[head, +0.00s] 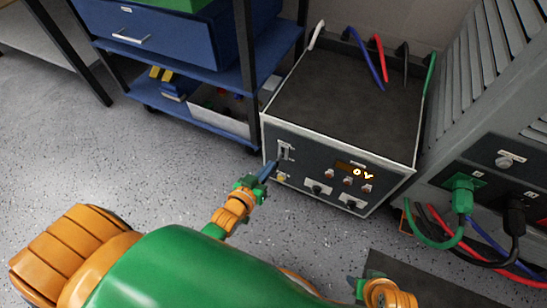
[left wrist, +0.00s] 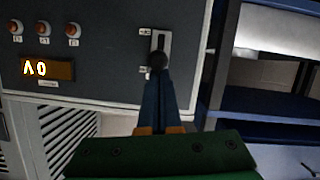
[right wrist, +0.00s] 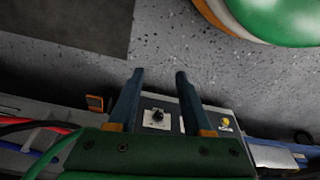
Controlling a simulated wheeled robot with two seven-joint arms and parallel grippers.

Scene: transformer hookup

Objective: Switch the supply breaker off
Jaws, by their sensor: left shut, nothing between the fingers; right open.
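The supply unit (head: 340,105) is a dark-topped box with a grey front panel on the floor. Its breaker (head: 285,151), a lever in a pale upright slot, is at the panel's left. In the left wrist view, which shows the panel upside down, the breaker slot (left wrist: 161,42) has a dark round knob (left wrist: 157,61) at its picture-lower end. My left gripper (head: 270,168) is shut and empty, its fingertips at the knob; I cannot tell whether they touch. The display (head: 355,171) reads 0 V. My right gripper (right wrist: 159,75) is open and empty, low at the picture's bottom right.
A blue shelf cart (head: 190,60) stands close left of the supply unit. At right, a grey ribbed cabinet (head: 500,90) has green and black plugs with cables trailing to the floor. A dark mat (head: 425,280) lies in front. Speckled floor is clear at left.

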